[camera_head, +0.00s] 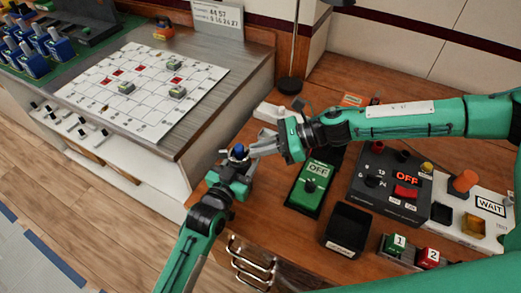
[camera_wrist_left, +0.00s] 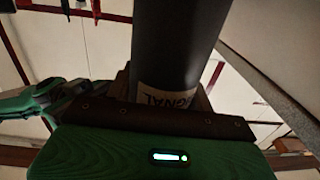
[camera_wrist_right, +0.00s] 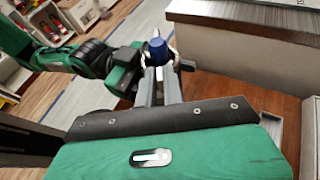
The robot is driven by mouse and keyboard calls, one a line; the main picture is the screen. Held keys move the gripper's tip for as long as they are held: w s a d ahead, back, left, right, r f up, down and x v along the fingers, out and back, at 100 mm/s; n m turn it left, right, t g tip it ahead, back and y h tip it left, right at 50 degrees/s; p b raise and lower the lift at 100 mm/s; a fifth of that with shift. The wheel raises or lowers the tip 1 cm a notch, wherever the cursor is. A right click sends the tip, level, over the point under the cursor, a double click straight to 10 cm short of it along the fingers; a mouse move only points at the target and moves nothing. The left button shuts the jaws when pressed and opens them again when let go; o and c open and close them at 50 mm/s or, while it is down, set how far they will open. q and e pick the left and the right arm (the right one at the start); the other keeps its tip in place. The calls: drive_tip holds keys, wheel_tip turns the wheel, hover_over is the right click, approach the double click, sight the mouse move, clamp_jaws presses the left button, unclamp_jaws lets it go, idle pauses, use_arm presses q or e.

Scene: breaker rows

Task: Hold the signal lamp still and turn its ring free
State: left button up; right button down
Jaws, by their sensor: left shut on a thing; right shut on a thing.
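The signal lamp shows a blue top (camera_head: 239,149) in the head view, at the left edge of the wooden bench. In the left wrist view its dark cylindrical body (camera_wrist_left: 180,45) fills the upper middle, with a pale "SIGNAL" label. My left gripper (camera_head: 237,164) is shut on the lamp's body from below. My right gripper (camera_head: 252,152) comes from the right and is shut at the lamp's top, on the ring. In the right wrist view the fingers reach the pale ring (camera_wrist_right: 172,53) around the blue top (camera_wrist_right: 157,47). The ring is mostly hidden by the fingers.
A green OFF switch box (camera_head: 309,190), a black open tray (camera_head: 350,228) and a grey control box (camera_head: 388,187) stand on the bench. A WAIT panel (camera_head: 478,210) is at the right. A metal-topped cabinet (camera_head: 205,105) with a white grid board (camera_head: 140,88) is at the left.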

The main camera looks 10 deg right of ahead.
drive_tip(key=shift+w+n+g, duration=0.3)
drive_tip(key=shift+n+g, duration=0.2)
drive_tip(key=shift+g, duration=0.1)
drive_tip(key=c, duration=1.5)
unclamp_jaws()
drive_tip(key=v, duration=1.2)
drive_tip(key=shift+w, duration=0.1)
